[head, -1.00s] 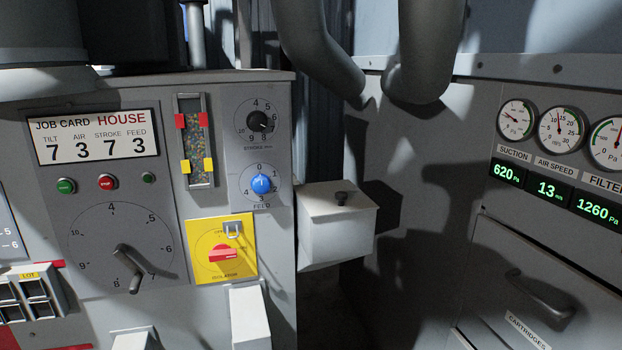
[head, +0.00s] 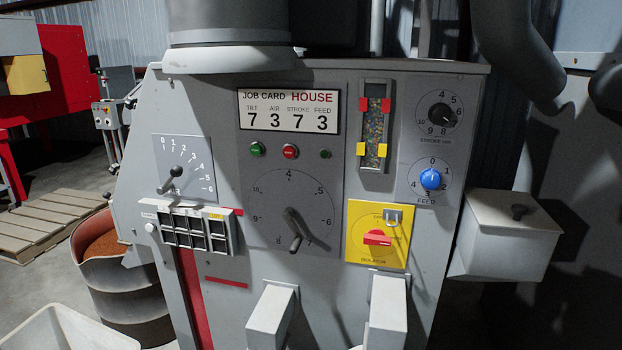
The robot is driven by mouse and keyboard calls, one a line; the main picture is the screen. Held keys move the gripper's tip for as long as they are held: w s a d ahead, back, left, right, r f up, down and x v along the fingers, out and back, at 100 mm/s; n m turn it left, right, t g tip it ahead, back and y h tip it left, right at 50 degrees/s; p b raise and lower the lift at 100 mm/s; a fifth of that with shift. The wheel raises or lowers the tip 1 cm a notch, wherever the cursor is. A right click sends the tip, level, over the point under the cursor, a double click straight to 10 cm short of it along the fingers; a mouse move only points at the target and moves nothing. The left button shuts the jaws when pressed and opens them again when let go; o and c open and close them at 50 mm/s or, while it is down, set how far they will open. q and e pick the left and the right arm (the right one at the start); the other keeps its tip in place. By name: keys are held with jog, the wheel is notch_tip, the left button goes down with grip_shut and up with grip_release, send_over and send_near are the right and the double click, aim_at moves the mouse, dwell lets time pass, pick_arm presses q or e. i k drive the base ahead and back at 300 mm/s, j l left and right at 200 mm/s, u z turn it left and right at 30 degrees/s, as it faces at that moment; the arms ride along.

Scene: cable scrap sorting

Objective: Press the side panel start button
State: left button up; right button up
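The side panel (head: 222,115) of the grey machine faces me in the head view. A round green button (head: 257,149) sits below the job card at its left end, with a label too small to read. A red button (head: 290,151) is just right of it, and a smaller green button or lamp (head: 325,154) is further right. Nothing covers these buttons. Neither of my grippers is in view.
The job card (head: 288,111) reads HOUSE, 7 3 7 3. A large dial with a lever (head: 293,230), a yellow isolator plate (head: 360,250) and a blue feed knob (head: 430,179) are on the panel. Two pale chutes (head: 272,315) (head: 388,312) jut out below. A drum (head: 125,295) stands left.

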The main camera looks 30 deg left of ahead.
aim_at(255, 149)
jog(key=u, duration=1.25)
